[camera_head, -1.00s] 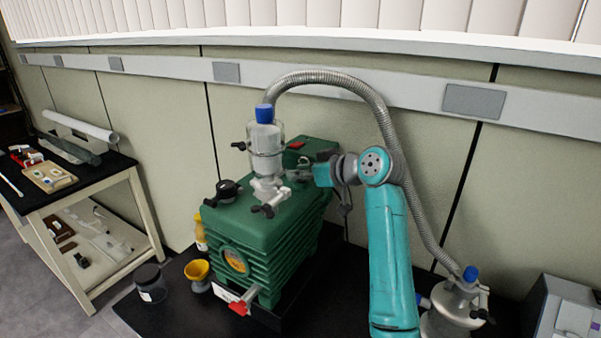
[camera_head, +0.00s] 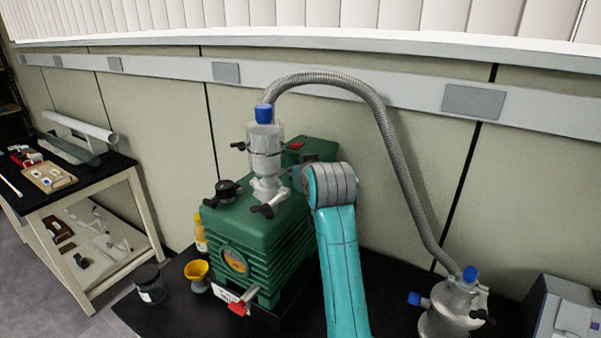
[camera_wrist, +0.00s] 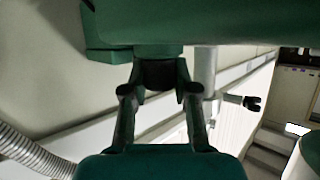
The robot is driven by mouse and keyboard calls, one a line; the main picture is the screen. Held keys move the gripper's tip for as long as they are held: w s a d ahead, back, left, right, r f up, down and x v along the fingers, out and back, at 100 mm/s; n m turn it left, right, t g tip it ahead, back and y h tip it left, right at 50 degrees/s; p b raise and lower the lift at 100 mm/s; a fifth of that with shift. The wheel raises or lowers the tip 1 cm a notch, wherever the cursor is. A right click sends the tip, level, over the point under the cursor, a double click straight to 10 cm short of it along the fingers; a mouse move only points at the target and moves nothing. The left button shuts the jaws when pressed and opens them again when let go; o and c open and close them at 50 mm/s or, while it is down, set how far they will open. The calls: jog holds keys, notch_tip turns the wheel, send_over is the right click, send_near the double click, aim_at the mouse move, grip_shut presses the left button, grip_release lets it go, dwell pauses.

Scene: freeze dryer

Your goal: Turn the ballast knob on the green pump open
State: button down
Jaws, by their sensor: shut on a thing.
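The green pump (camera_head: 255,225) stands on the black bench in the head view. Its green body also fills the top of the wrist view (camera_wrist: 230,22). My gripper (camera_wrist: 160,88) is shut on a black knob (camera_wrist: 160,74), with one finger on each side of it. The knob sits at the end of a short green stub on the pump body. I cannot read any mark on the knob or tell its turn angle. In the head view my arm hides my gripper and this knob.
A clear glass trap (camera_head: 265,150) with a blue cap stands on the pump, and a grey corrugated hose (camera_head: 385,120) arches to a metal vessel (camera_head: 450,310) at right. Another black knob (camera_head: 227,190) is on the pump top. A yellow funnel (camera_head: 197,270) and dark jar (camera_head: 149,283) stand at left.

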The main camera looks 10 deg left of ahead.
jog(key=shift+m+h, duration=0.4)
jog(key=c, duration=0.9)
grip_release()
jog(key=shift+o, duration=0.2)
jog(key=shift+s, duration=0.1)
jog(key=v, duration=1.2)
jog(key=shift+f, duration=0.2)
jog(key=shift+d, duration=0.1)
